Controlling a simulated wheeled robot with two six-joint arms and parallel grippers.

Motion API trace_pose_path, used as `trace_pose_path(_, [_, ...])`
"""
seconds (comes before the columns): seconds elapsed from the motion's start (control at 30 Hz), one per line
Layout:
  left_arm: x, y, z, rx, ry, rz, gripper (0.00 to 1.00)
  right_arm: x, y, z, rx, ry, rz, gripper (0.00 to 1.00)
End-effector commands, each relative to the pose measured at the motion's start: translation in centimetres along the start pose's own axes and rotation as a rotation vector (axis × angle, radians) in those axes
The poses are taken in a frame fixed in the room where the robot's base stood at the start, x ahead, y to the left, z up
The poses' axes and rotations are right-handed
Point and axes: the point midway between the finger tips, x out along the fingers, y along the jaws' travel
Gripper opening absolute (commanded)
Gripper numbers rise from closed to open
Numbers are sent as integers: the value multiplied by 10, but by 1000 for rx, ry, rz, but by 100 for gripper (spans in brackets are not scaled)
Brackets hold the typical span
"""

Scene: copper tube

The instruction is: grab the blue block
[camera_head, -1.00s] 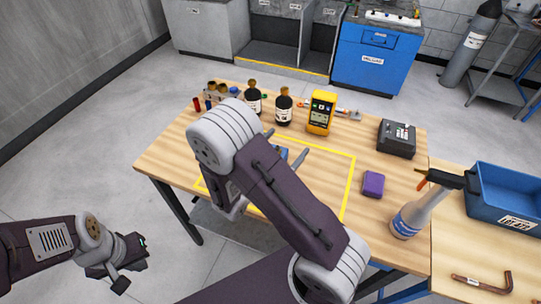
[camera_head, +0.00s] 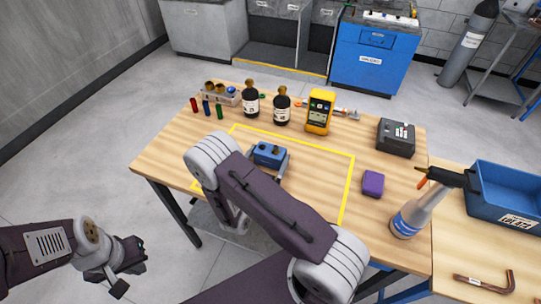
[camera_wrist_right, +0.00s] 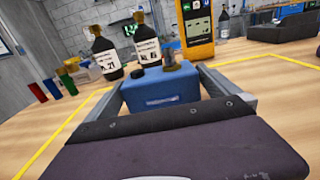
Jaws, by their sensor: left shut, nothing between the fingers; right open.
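The blue block (camera_head: 268,154) sits on the wooden table inside the yellow outline, with a small knob-like piece on top. In the right wrist view the blue block (camera_wrist_right: 163,98) stands upright between the two fingers of my right gripper (camera_wrist_right: 163,92). The right gripper (camera_head: 268,160) is open, with a finger on each side of the block; I cannot tell whether they touch it. My left gripper (camera_head: 130,270) is shut and empty, off the table at the lower left.
Dark bottles (camera_head: 251,104), a yellow meter (camera_head: 320,110) and a tube rack (camera_head: 224,93) stand along the back. A purple block (camera_head: 373,183), a black device (camera_head: 396,137) and a spray bottle (camera_head: 408,218) are at the right. A blue bin (camera_head: 512,199) and copper tube (camera_head: 484,283) lie further right.

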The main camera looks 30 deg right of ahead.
Motion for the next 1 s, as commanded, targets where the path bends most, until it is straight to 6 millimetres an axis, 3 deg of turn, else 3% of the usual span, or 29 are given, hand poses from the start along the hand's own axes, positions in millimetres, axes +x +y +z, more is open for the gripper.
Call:
trace_pose_path(0.23, [-5, 0, 0, 0, 0, 0, 0, 41, -2, 1, 1, 0, -7, 100])
trace_pose_path(0.5, [-4, 0, 0, 0, 0, 0, 0, 47, -1, 0, 0, 0, -2, 100])
trace_pose_path(0.57, [-4, 0, 0, 0, 0, 0, 0, 47, -1, 0, 0, 0, -2, 86])
trace_pose_path(0.8, [-4, 0, 0, 0, 0, 0, 0, 47, -1, 0, 0, 0, -2, 19])
trace_pose_path(1.0, [-5, 0, 0, 0, 0, 0, 0, 47, 0, 2, 2, -3, -2, 18])
